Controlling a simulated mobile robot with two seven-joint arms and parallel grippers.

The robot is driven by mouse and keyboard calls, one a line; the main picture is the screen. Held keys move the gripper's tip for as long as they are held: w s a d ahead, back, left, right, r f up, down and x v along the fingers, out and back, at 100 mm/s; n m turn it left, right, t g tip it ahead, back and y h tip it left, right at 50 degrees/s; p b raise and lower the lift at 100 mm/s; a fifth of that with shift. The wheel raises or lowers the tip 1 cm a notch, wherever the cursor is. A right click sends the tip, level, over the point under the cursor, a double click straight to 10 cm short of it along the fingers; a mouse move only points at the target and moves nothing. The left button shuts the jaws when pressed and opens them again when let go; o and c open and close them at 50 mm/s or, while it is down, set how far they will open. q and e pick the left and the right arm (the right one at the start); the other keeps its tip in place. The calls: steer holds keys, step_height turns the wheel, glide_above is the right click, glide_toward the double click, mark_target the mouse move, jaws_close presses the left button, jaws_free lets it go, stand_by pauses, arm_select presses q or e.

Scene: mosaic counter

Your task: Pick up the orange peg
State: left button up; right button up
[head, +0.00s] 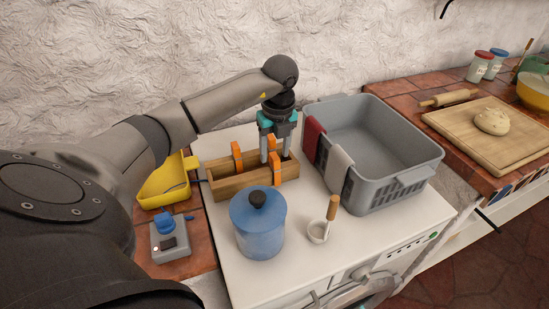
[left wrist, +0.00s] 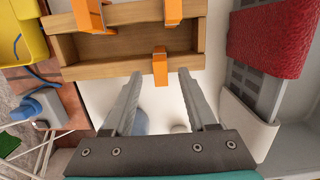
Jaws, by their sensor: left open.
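Three orange pegs are clipped on a wooden box: one on its back wall at the left (head: 237,156), one at the back right (head: 264,151), and one on the near wall (head: 277,174). The wooden box (head: 235,184) stands on the white top. My left gripper (head: 274,155) points down over the right part of the box, open and empty. In the left wrist view, the near-wall peg (left wrist: 160,69) shows between the fingertips of my left gripper (left wrist: 160,74), with a gap on each side. I cannot tell the height between them. My right gripper is not in view.
A blue lidded pot (head: 258,228) stands in front of the box. A grey basket (head: 400,165) with red and white cloths is close on the right.

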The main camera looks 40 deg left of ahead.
mark_target(274, 168)
arm_select(q)
steer(key=shift+w+a+f, duration=0.15)
steer(key=shift+f, duration=1.3)
steer(key=shift+c, duration=0.4)
jaws_close()
